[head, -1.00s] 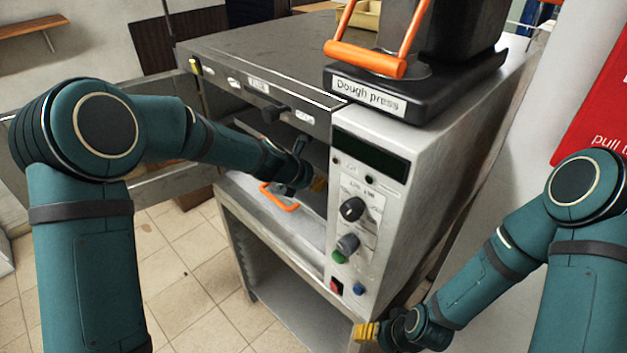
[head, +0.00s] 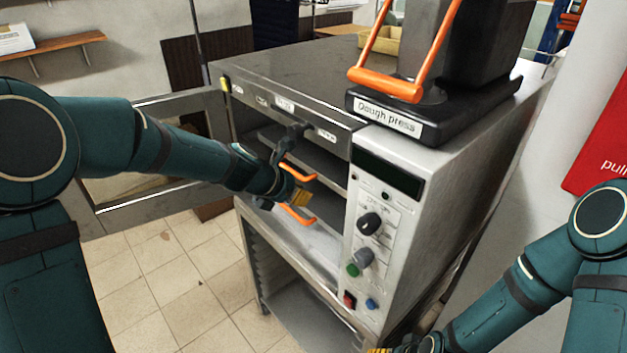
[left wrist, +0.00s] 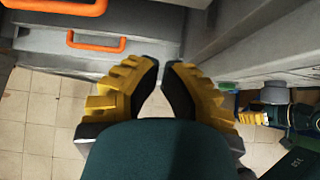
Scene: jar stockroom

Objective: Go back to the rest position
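My left gripper (head: 302,196) is in front of the open oven, near two orange handles. The upper handle (head: 298,172) is just above its fingers and the lower handle (head: 298,215) just below. In the left wrist view its yellow fingers (left wrist: 162,68) lean together, tips almost meeting, with nothing between them. Both handles, upper (left wrist: 62,6) and lower (left wrist: 96,42), show there apart from the fingers. My right gripper (head: 380,350) is cut off by the bottom edge in the head view. It also shows small at the right in the left wrist view (left wrist: 252,117); its opening is unclear.
The oven (head: 300,75) stands on a metal stand (head: 300,305), its door (head: 150,205) swung open to the left behind my left arm. A dough press (head: 440,110) sits on top. A wall with a red sign (head: 605,140) is at the right. Tiled floor (head: 170,270) is clear at lower left.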

